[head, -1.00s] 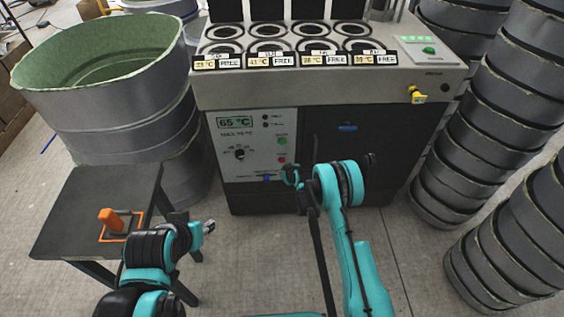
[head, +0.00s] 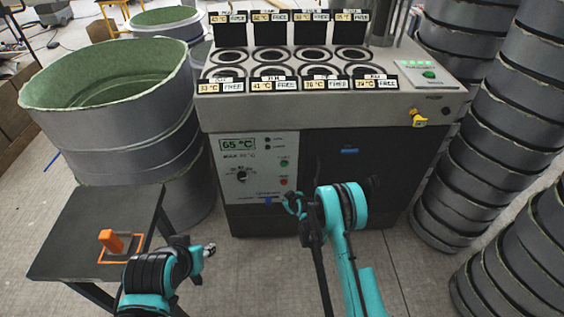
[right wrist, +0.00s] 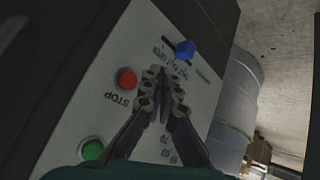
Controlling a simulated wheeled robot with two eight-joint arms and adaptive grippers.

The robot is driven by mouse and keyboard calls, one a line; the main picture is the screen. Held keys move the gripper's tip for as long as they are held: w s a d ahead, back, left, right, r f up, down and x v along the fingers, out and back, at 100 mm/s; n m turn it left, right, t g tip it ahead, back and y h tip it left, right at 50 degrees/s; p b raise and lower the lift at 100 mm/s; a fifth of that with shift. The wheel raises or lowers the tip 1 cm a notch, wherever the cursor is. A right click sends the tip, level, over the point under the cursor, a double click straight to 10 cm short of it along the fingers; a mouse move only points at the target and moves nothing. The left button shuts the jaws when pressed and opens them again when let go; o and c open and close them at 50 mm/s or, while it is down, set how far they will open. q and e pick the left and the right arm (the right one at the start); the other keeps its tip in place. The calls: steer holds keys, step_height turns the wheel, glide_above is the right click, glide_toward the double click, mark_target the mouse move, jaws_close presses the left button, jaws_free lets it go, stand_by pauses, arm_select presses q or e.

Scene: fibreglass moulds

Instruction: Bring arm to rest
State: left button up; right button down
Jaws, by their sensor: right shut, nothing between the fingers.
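My right arm (head: 348,230) reaches up in the middle of the head view, in front of the machine's control panel. Its gripper (head: 290,203) is partly hidden by its own links. In the right wrist view the right gripper (right wrist: 160,72) is shut and empty, its fingertips together over the panel between the red stop button (right wrist: 125,79) and the blue slider knob (right wrist: 184,50). I cannot tell whether the tips touch the panel. My left gripper (head: 208,249) is low on the left, right of the small table; its fingers are too small to read.
A small dark table (head: 75,222) with an orange-handled object (head: 110,240) is at left. Large moulds (head: 110,130) stand at left and stacked moulds (head: 480,150) at right.

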steer(key=shift+r, duration=0.1)
steer(key=s+d+r+m, duration=0.15)
steer(key=s+r, duration=0.25)
steer(key=r, duration=0.6)
steer(key=s+d+r+m+g+h, duration=0.1)
steer(key=s+d+r, duration=0.25)
steer(key=r, duration=0.55)
steer(key=s+d+r+m, duration=0.1)
steer(key=s+r, duration=0.4)
steer(key=r, duration=0.5)
steer(key=s+d+r+m+h, duration=0.1)
steer(key=s+d+r+m, duration=0.1)
steer(key=s, duration=1.1)
steer(key=s+d+r+m+g+h, duration=0.1)
steer(key=s+d+r+m, duration=0.1)
steer(key=s, duration=1.2)
steer(key=shift+s+d+r, duration=0.25)
steer(key=shift+d+r, duration=0.15)
steer(key=shift+d, duration=0.35)
